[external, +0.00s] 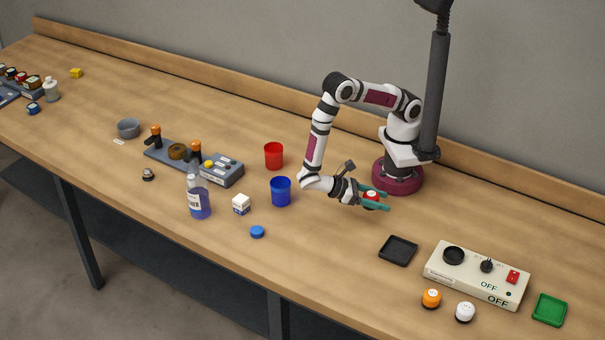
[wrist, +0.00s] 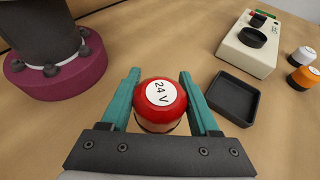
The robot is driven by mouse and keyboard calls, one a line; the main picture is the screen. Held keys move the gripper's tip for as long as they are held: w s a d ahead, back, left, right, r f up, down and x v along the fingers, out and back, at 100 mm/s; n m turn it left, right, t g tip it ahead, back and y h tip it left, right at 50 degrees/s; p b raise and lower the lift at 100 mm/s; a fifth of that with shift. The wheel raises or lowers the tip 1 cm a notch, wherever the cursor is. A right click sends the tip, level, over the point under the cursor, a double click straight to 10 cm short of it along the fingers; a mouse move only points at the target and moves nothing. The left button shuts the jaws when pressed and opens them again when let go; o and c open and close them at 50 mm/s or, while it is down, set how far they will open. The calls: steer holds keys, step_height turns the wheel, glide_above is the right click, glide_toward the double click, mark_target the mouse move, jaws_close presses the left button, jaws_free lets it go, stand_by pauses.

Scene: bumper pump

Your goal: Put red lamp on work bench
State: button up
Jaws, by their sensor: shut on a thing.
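The red lamp (wrist: 160,98) has a white label reading "24 V" on its top. In the wrist view it sits between the two teal fingers of my gripper (wrist: 163,102), which is shut on it. In the external view the lamp (external: 371,194) shows small and red between the fingers of my gripper (external: 374,198), in front of my maroon base. The work bench (external: 330,245) is a long wooden surface below the gripper. I cannot tell whether the lamp touches the bench or is held a little above it.
A black tray (external: 398,250) lies right of the gripper, with a beige control box (external: 475,276) beyond it. Orange (external: 431,298) and white lamps (external: 465,311) and a green tray (external: 549,310) are near the box. Blue (external: 281,191) and red cups (external: 274,155) stand left. The bench front-centre is clear.

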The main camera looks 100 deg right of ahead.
mark_target(395, 292)
steer(key=w+a+m+y, duration=0.1)
steer(key=a, duration=0.2)
steer(key=w+a+r+m+t+y, duration=0.1)
steer(key=a+m+y, duration=0.1)
steer(key=a, duration=0.2)
steer(key=w+a+m+t+y, duration=0.1)
steer(key=w+a+m+y, duration=0.1)
steer(key=a, duration=0.1)
steer(key=shift+w+a+r, duration=0.1)
steer(key=shift+a+r, duration=0.2)
steer(key=w+a+r+m+t+y, duration=0.3)
steer(key=w+a, duration=0.3)
steer(key=a, duration=0.3)
steer(key=shift+w+r+m+t+y, duration=0.15)
steer(key=shift+w+m+t+y, duration=0.3)
steer(key=shift+m+t, duration=0.3)
steer(key=x, duration=0.4)
steer(key=f+x, duration=0.1)
steer(key=x, duration=0.3)
steer(key=d+x, duration=0.1)
steer(key=x, duration=0.3)
steer(key=shift+s+d+f, duration=0.15)
steer(key=shift+s+f, duration=0.1)
steer(key=shift+s, duration=0.15)
steer(key=f, duration=0.4)
steer(key=shift+s+a, duration=0.25)
steer(key=shift+a, duration=0.1)
steer(key=shift+f, duration=0.25)
steer(key=shift+f, duration=0.1)
steer(key=o, duration=1.4)
